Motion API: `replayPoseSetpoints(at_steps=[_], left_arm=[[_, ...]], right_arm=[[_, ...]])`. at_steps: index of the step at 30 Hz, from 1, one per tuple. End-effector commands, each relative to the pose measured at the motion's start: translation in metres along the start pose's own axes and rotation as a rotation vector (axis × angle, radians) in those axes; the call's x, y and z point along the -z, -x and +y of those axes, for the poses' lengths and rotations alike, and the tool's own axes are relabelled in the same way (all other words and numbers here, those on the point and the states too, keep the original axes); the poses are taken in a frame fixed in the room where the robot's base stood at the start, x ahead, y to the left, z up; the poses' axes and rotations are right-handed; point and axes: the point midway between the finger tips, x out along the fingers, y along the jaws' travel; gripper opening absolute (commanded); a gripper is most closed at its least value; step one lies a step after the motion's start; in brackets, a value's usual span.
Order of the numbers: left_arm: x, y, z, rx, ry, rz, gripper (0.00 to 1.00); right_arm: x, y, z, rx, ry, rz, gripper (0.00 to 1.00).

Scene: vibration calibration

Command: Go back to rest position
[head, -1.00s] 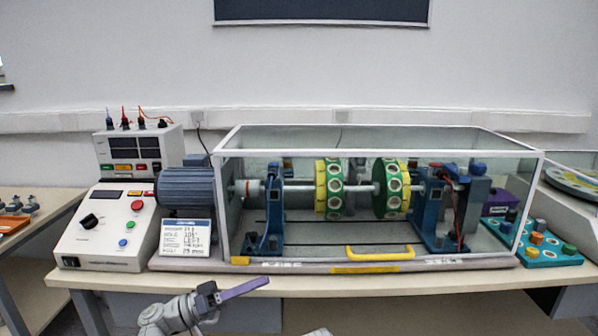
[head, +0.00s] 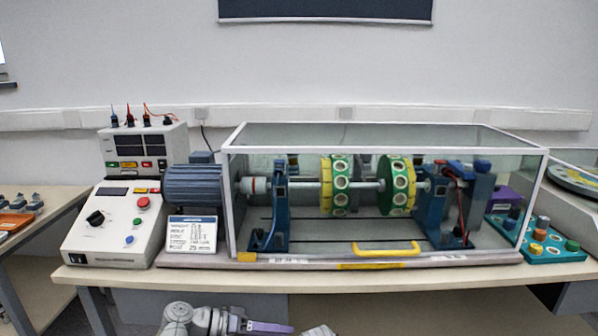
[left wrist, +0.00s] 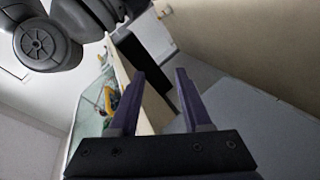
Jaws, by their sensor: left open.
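My left gripper (head: 268,327) shows at the bottom of the head view, in front of and below the table's front edge. Its purple finger points right, and it touches nothing that I can see. In the left wrist view its two purple fingers (left wrist: 158,98) stand apart with nothing between them. A grey piece (head: 319,331) at the bottom edge, right of the left gripper, may be part of my right arm. Its fingers are not visible.
The table (head: 400,276) bears a clear-walled rig (head: 384,136) with green-yellow discs (head: 397,185) inside and a yellow handle (head: 386,248). A control box (head: 118,222) stands left, a teal tray (head: 560,255) right. Floor space lies in front of the table.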

Motion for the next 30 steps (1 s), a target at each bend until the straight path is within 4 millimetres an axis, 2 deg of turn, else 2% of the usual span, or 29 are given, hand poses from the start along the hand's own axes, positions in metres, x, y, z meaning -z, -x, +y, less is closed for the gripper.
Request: replayPoseSetpoints(at_steps=[4, 9, 12, 18, 20, 24, 30], left_arm=[[-0.042, -0.011, -0.044, 0.262, 0.101, -0.168, 0.48], [-0.080, 0.005, -0.095, 0.611, 0.194, -0.307, 0.48], [-0.093, 0.022, -0.116, 0.788, 0.224, -0.350, 0.48], [-0.104, 0.059, -0.142, 1.087, 0.247, -0.384, 0.48], [-0.104, 0.070, -0.147, 1.168, 0.247, -0.384, 0.48], [-0.118, 0.037, -0.126, 1.156, 0.173, -0.479, 0.48], [-0.138, 0.004, -0.099, 1.154, 0.078, -0.594, 0.48]], right_arm=[[0.000, 0.000, 0.000, 0.000, 0.000, 0.000, 0.00], [0.000, 0.000, 0.000, 0.000, 0.000, 0.000, 0.00], [0.000, 0.000, 0.000, 0.000, 0.000, 0.000, 0.00], [0.000, 0.000, 0.000, 0.000, 0.000, 0.000, 0.00], [0.000, 0.000, 0.000, 0.000, 0.000, 0.000, 0.00], [0.000, 0.000, 0.000, 0.000, 0.000, 0.000, 0.00], [0.000, 0.000, 0.000, 0.000, 0.000, 0.000, 0.00]])
